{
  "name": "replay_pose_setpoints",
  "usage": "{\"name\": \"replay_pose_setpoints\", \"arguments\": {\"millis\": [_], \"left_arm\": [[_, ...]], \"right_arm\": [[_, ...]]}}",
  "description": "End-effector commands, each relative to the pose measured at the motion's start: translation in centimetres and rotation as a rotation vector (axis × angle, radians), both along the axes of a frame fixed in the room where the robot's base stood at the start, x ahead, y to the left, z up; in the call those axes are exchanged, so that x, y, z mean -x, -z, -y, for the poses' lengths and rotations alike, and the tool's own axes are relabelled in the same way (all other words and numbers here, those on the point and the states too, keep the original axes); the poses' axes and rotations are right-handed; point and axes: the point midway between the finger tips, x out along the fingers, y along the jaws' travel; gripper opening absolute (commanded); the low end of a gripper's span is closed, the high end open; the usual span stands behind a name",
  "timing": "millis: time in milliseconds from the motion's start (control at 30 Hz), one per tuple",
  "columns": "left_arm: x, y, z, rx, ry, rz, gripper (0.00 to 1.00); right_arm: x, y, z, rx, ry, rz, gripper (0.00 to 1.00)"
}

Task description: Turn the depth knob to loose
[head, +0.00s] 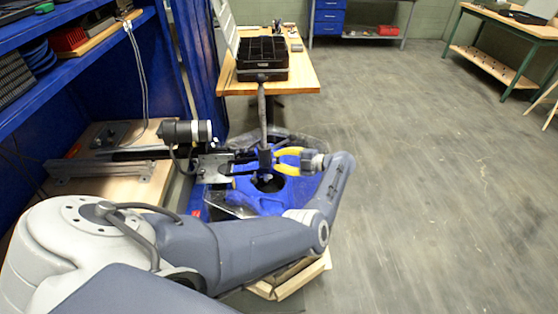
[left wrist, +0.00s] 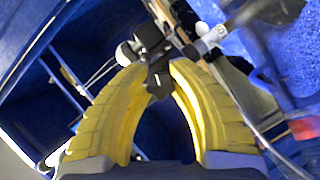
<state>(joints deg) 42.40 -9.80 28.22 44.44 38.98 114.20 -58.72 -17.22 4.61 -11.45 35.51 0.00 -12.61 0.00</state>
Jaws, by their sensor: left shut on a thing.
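My left gripper (head: 278,161), with yellow fingers, is at the clamp of the thruster mount, where a dark vertical shaft (head: 262,112) passes. Its tips are closed on a small dark part, which I take to be the depth knob (head: 265,157). In the left wrist view the yellow fingers (left wrist: 158,70) arch together, and the dark knob (left wrist: 157,80) is between their tips. The fingers partly hide it, and no marking for loose or tight can be read. A black motor with a silver end (head: 187,131) lies to the left of the clamp. My right gripper is not in view.
A blue tank (head: 265,200) stands below the clamp. A wooden table (head: 303,80) with a black tray (head: 262,56) stands behind. A wooden bench and blue shelves (head: 75,60) are at the left. The grey floor (head: 430,180) at the right is clear.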

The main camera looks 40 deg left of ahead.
Motion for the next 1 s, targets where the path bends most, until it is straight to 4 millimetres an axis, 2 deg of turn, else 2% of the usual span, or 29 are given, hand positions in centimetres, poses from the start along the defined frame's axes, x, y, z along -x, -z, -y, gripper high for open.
{"name": "replay_pose_setpoints", "arguments": {"millis": [367, 1000], "left_arm": [[-0.03, 0.03, 0.03, -0.026, 0.002, 0.033, 0.0], [-0.11, -0.11, -0.03, -0.282, 0.002, 0.383, 0.0]], "right_arm": [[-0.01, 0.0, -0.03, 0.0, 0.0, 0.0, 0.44], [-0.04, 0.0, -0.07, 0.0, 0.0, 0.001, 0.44]]}}
